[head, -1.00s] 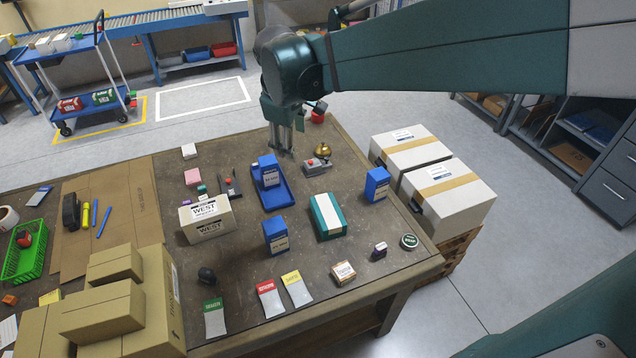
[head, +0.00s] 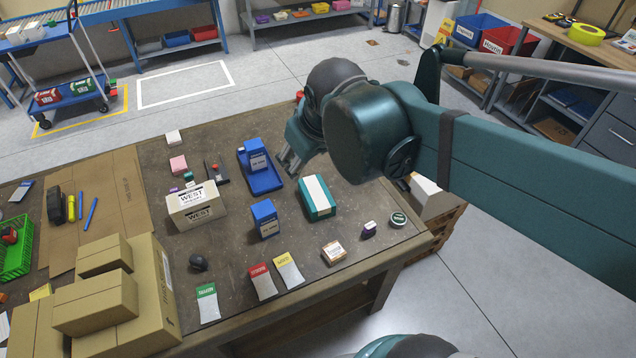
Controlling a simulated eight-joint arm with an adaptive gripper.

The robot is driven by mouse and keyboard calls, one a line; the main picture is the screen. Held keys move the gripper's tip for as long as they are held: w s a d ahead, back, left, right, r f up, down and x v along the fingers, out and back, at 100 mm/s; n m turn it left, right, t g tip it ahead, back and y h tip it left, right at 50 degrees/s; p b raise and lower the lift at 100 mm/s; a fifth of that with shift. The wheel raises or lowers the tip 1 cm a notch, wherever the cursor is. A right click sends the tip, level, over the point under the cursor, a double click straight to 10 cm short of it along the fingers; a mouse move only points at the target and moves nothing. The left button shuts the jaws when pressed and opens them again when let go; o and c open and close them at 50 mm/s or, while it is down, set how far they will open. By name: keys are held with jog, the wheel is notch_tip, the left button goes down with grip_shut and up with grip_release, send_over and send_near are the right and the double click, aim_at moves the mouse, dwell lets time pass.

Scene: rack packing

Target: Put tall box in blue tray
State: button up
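The blue tray (head: 262,184) lies on the workbench, behind the middle of it. A tall blue box with a pale label (head: 256,154) stands upright in the tray, toward its far end. A second, similar blue box (head: 265,219) stands on the bench in front of the tray. My gripper (head: 289,166) hangs above the bench just right of the tray, apart from both boxes. I see nothing held in it, but its finger gap is too small to judge. A third blue box seen earlier at the right is now hidden by my arm.
A teal box with a white top (head: 317,198) sits right of the tray. A white WEST carton (head: 196,206) stands to the left. Brown cartons (head: 95,305) fill the front left. Small packets, including a red one (head: 262,282), lie near the front edge.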

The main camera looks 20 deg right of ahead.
jog(key=s+f+m+t, duration=0.1)
jog(key=s+f+m, duration=0.1)
jog(key=s, duration=0.5)
jog(key=shift+f+m, duration=0.35)
jog(key=shift+m, duration=0.15)
